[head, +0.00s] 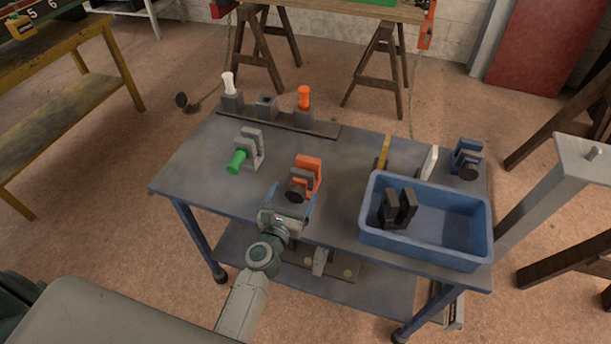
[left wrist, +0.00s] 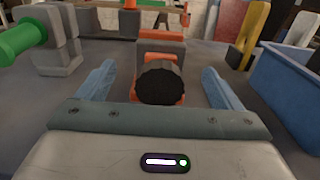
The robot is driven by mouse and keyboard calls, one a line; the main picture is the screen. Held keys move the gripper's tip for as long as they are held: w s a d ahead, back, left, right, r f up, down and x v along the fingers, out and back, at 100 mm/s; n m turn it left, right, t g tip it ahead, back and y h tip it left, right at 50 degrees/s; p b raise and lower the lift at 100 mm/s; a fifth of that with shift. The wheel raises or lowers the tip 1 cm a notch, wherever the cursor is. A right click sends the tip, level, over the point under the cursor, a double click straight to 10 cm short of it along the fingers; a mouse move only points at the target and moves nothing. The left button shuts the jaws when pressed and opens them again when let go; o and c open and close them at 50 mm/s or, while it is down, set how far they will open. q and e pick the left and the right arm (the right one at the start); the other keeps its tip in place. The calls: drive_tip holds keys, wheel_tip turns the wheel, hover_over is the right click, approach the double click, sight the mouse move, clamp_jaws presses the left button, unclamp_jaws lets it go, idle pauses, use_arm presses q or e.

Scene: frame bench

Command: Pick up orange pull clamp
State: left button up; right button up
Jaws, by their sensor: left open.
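The orange pull clamp (head: 307,172) stands on the grey bench top, with an orange body and a dark round knob facing me. In the left wrist view the clamp (left wrist: 160,47) is straight ahead, and its black knob lies between my blue fingers. My left gripper (head: 288,205) is open around the near side of the clamp, one finger on each side. In the left wrist view the gripper (left wrist: 160,82) shows a gap between each finger and the knob. The clamp's lower part is partly hidden behind the knob and gripper. My right gripper is not in view.
A grey clamp with a green handle (head: 249,150) stands to the left. A blue bin (head: 375,228) holding a black clamp (head: 396,207) is to the right. A rail (head: 325,130) with white and orange handled pieces lines the back. Yellow (head: 383,151), white (head: 430,162) and blue (head: 467,158) items stand behind the bin.

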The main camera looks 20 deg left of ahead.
sight(304, 177)
use_arm(q)
drive_tip(key=shift+w+d, duration=0.15)
drive_tip(key=shift+w, duration=3)
drive_tip(key=shift+s+r, duration=0.1)
drive_tip(key=shift+c, duration=0.9)
drive_tip(key=c, duration=1.4)
drive_tip(key=shift+c, duration=0.2)
